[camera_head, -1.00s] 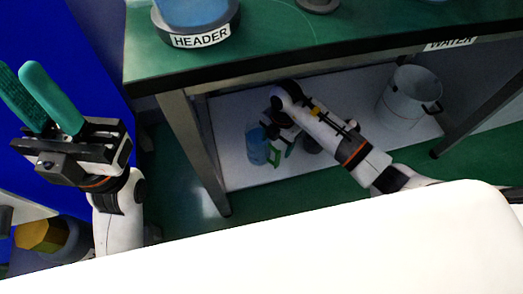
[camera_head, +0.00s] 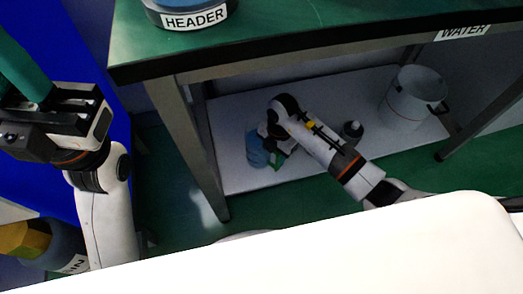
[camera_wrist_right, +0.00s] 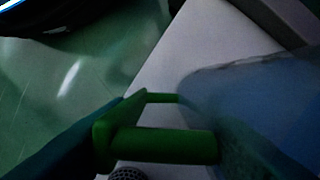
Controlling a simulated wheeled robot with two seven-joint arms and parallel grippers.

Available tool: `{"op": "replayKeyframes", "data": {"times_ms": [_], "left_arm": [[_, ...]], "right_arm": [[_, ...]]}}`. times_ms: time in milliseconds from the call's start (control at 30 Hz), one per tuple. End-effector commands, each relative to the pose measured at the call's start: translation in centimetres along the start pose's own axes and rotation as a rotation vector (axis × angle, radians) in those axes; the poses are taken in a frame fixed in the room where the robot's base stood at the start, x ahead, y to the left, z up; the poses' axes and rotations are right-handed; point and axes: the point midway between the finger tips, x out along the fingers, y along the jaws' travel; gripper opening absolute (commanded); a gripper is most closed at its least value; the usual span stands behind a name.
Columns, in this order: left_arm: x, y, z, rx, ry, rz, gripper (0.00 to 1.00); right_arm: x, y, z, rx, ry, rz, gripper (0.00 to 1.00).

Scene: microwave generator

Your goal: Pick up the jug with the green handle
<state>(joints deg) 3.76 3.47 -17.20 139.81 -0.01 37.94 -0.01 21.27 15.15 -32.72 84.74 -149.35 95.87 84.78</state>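The jug is blue and translucent with a green handle (camera_head: 276,160). Its body (camera_head: 256,150) stands on the white lower shelf, left of my right gripper (camera_head: 274,146). In the right wrist view the jug body (camera_wrist_right: 260,95) fills the right side, and the green handle (camera_wrist_right: 160,145) is in the lower middle. My right gripper's dark teal fingers stand apart, one on each side of the handle. Contact with the handle cannot be made out. My left gripper (camera_head: 22,75) is raised at the left edge, its teal fingers partly cut off by the frame.
The green-topped bench (camera_head: 300,30) with metal legs stands over the shelf (camera_head: 310,175). A white bucket (camera_head: 412,97) is at the shelf's right, and a dark-topped container (camera_head: 353,130) is behind my right forearm. A yellow-capped container (camera_head: 25,240) is at lower left.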

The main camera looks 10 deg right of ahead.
Motion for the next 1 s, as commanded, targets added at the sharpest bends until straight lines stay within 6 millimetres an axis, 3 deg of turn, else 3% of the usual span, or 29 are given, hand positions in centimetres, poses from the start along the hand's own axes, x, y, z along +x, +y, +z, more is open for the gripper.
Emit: {"op": "replayKeyframes", "data": {"times_ms": [33, 233, 667, 1000], "left_arm": [[0.0, 0.0, 0.0, 0.0, 0.0, 0.0, 0.25], [0.0, 0.0, 0.0, 0.0, 0.0, 0.0, 0.25], [0.1, 0.0, 0.1, -0.001, -0.002, 0.0, 0.25], [0.1, 0.1, 0.0, -0.004, 0.021, 0.011, 0.25]], "right_arm": [[0.0, 0.0, 0.0, 0.0, 0.0, 0.0, 0.33], [0.0, 0.0, 0.0, 0.0, 0.0, 0.0, 0.01], [-0.4, -0.1, 0.0, -0.001, 0.001, -0.004, 0.0], [-2.3, -0.2, 0.2, -0.002, 0.002, -0.006, 0.0]]}}
